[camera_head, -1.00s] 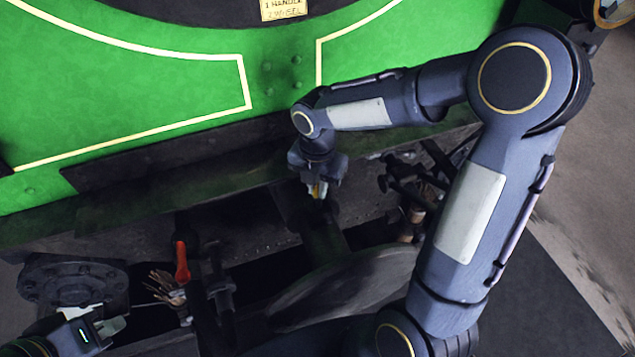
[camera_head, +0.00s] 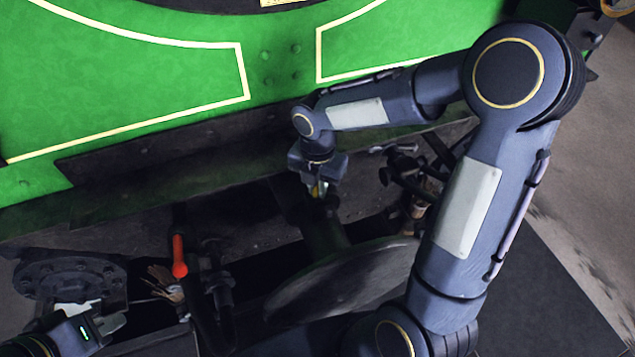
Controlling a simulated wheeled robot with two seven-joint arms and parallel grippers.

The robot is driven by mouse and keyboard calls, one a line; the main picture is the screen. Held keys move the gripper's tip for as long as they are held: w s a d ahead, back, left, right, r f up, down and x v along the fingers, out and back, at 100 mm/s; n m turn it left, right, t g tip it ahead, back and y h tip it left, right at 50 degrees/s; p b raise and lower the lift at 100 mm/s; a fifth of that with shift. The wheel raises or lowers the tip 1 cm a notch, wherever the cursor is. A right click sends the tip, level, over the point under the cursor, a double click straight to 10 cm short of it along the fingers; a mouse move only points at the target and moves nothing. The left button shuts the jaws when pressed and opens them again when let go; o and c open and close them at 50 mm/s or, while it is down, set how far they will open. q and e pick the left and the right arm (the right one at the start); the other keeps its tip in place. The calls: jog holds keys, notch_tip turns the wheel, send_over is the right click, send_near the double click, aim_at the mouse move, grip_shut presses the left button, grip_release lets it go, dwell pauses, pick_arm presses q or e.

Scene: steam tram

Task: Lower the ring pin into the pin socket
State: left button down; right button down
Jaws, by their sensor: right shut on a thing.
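My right gripper (camera_head: 319,184) points down in front of the green tram's lower edge. It is shut on a small pale-yellow piece, likely the ring pin (camera_head: 318,190), of which only a little shows between the fingers. A dark shaft (camera_head: 325,235) behind a round disc lies just below the fingers. I cannot make out the pin socket or tell whether the pin touches anything. My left gripper (camera_head: 94,318) is at the lower left, with its fingers apart and nothing seen between them.
The green tram front (camera_head: 140,80) fills the upper left. A dark round buffer disc (camera_head: 345,282) stands below my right gripper. A red handle (camera_head: 179,257) and a bolted flange (camera_head: 70,280) are at the left. Dark pipes (camera_head: 405,175) are close on the right.

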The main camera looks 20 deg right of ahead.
jog(key=shift+f, duration=0.4)
jog(key=c, duration=1.4)
grip_release()
notch_tip(320, 180, up, 8)
jog(key=shift+f, duration=0.1)
jog(key=shift+s+r, duration=0.15)
jog(key=shift+r, duration=0.05)
jog(key=s+r+m+t+y, duration=0.1)
jog(key=s+m, duration=0.4)
jog(key=m, duration=0.3)
jog(key=s+d+r+m+t+y, duration=0.1)
jog(key=s+m+t, duration=0.1)
jog(key=s+m, duration=0.4)
jog(key=s+r+m+t+y, duration=0.1)
jog(key=s+m, duration=0.4)
jog(key=m, duration=0.6)
jog(key=shift+s+d+m+t+y, duration=0.2)
jog(key=shift+d+m+t+y, duration=0.1)
jog(key=shift+t, duration=0.2)
jog(key=m, duration=0.1)
jog(key=s+m, duration=0.1)
jog(key=shift+a+f+m+t, duration=0.2)
jog(key=shift+a+m+t, duration=0.1)
